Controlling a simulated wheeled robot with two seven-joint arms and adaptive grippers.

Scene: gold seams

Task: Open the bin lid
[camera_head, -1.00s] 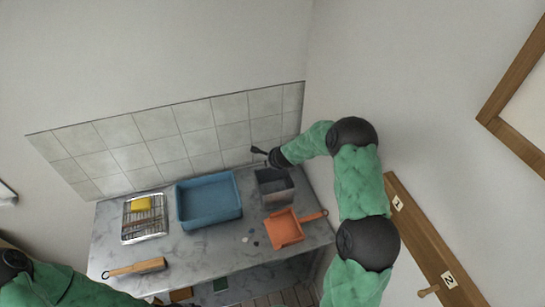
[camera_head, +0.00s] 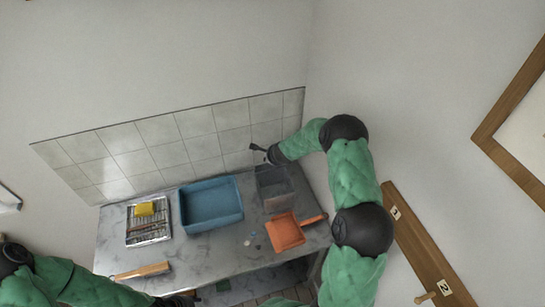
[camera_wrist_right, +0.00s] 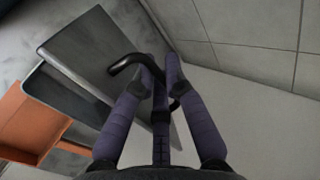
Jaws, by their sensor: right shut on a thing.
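The grey bin (camera_head: 272,192) stands at the right back of the marble counter. In the right wrist view a flat grey panel, which looks like its lid (camera_wrist_right: 95,48), is tilted, with a black curved handle (camera_wrist_right: 122,64) on it. My right gripper (camera_wrist_right: 165,82) is shut on this handle. In the head view my right gripper (camera_head: 259,148) is at the back edge of the bin, near the tiles; the lid's exact angle is hard to tell there. My left gripper (camera_head: 186,297) is partly visible at the bottom edge, away from the bin; its fingers are unclear.
An orange dustpan (camera_head: 286,231) lies in front of the bin, with small scraps beside it. A blue basin (camera_head: 211,222) is left of the bin. A rack (camera_head: 147,234) with a yellow sponge (camera_head: 145,208) and a brush (camera_head: 142,271) lie further left. Tiles (camera_head: 205,147) stand close behind.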

